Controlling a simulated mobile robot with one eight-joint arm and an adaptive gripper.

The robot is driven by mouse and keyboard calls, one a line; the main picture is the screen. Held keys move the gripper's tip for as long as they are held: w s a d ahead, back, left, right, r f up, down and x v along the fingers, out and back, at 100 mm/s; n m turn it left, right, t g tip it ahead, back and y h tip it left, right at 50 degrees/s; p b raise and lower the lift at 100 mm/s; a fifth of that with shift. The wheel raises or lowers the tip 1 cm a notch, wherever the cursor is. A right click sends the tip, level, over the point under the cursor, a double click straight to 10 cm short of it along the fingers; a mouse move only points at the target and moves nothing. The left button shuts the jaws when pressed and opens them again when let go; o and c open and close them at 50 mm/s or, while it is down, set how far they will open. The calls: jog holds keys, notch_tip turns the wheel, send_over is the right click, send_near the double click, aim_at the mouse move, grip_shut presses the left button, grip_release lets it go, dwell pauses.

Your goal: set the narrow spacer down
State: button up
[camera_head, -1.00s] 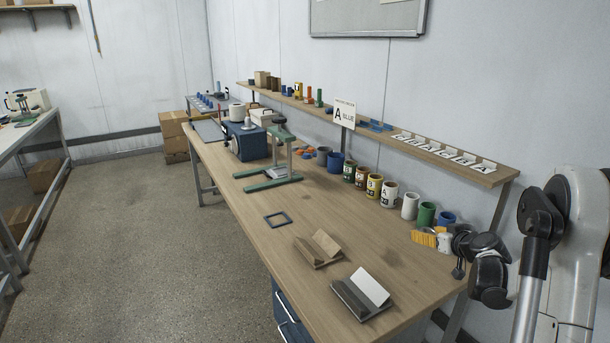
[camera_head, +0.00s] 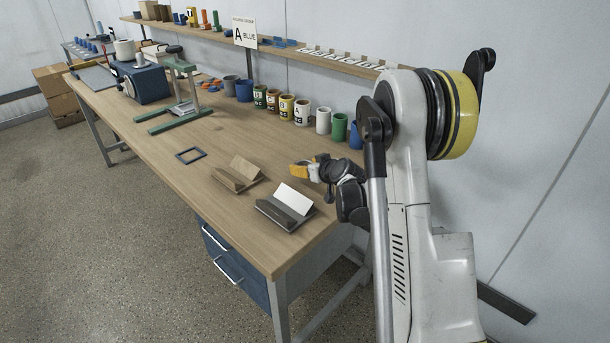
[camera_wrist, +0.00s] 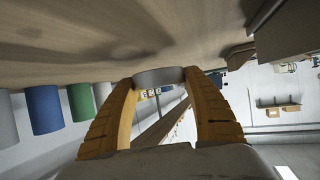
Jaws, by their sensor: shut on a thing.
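My gripper (camera_wrist: 160,75) shows its two orange fingers in the wrist view, shut on a narrow grey spacer (camera_wrist: 157,78) that looks like a short disc or ring. The wrist view is upside down, with the tabletop (camera_wrist: 70,40) across its top. The spacer is close to the wood; I cannot tell whether it touches. In the head view my gripper (camera_head: 302,171) is over the right part of the table, behind the holder with a white card (camera_head: 293,199). The spacer cannot be made out clearly there.
A row of cups, ending in a green cup (camera_head: 339,128) and a blue cup (camera_head: 356,136), stands behind my gripper. A wooden card holder (camera_head: 238,176) and a dark square frame (camera_head: 191,155) lie to the left. A green stand (camera_head: 180,110) is farther off. Bare wood lies between.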

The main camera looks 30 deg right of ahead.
jog(key=shift+f+b, duration=0.3)
jog(key=shift+f, duration=0.75)
jog(key=shift+f, duration=0.1)
jog(key=shift+f, duration=0.15)
jog(key=o, duration=1)
jog(key=shift+o, duration=0.2)
